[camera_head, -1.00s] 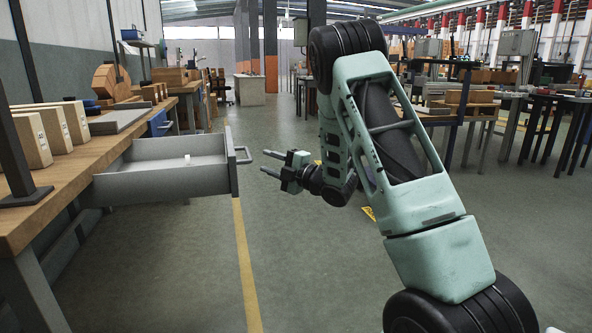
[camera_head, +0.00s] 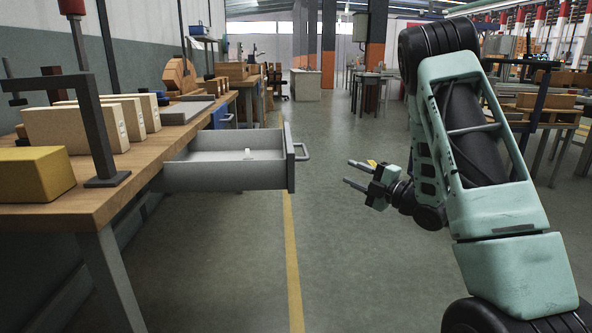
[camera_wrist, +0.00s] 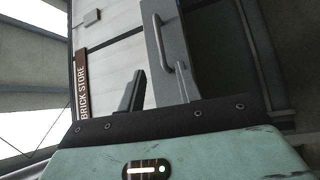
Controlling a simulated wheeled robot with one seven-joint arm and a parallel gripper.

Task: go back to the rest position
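My gripper (camera_head: 348,172) is open and empty, held in the air over the floor to the right of the drawer. Its two fingers point left and stand apart; they also show in the wrist view (camera_wrist: 158,92). The grey drawer (camera_head: 230,177) is pulled out from the workbench. Its bar handle (camera_head: 302,152) is a short way from my fingertips, with a clear gap and no contact. The drawer front and handle show in the wrist view (camera_wrist: 160,45) too. A small light piece (camera_head: 249,153) lies in the drawer.
The wooden workbench (camera_head: 150,160) runs along the left, with a yellow block (camera_head: 35,174), several pale blocks (camera_head: 75,130) and a dark metal post frame (camera_head: 95,125). A brown "BRICK STORE" sign (camera_wrist: 82,88) shows in the wrist view. Open floor (camera_head: 350,270) lies below my gripper.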

